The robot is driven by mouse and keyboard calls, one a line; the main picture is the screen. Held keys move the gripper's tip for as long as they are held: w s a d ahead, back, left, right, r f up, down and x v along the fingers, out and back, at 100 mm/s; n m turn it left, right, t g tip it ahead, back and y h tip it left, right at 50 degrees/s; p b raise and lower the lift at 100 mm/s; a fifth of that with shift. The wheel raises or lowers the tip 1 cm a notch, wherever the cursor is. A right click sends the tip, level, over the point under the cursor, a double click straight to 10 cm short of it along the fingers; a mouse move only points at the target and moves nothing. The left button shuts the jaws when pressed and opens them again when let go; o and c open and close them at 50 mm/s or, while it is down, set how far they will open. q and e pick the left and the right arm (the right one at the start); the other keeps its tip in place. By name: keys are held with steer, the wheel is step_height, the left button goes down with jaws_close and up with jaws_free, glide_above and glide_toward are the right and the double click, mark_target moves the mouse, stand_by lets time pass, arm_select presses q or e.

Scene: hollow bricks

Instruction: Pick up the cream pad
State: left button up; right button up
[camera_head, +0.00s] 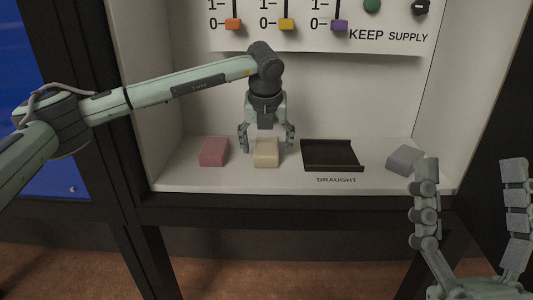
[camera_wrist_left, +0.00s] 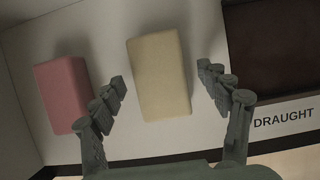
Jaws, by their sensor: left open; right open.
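The cream pad (camera_head: 266,153) is a small block on the white shelf, between a pink block and a dark tray. In the left wrist view the cream pad (camera_wrist_left: 158,76) lies between the fingers, apart from both. My left gripper (camera_head: 267,147) is open and points down over the cream pad; its fingers (camera_wrist_left: 162,88) also show in the left wrist view. My right gripper (camera_head: 471,168) is open and empty at the lower right, in front of the shelf's right end.
A pink block (camera_head: 214,152) lies close left of the cream pad. A dark tray (camera_head: 332,156) labelled DRAUGHT is to the right, and a grey block (camera_head: 405,159) lies further right. A panel with coloured sliders (camera_head: 286,24) is above. Side walls enclose the shelf.

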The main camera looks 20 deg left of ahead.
arm_select(q)
steer(key=shift+c, duration=0.6)
steer(key=c, duration=1)
steer(key=shift+r, duration=0.15)
steer(key=shift+c, duration=0.2)
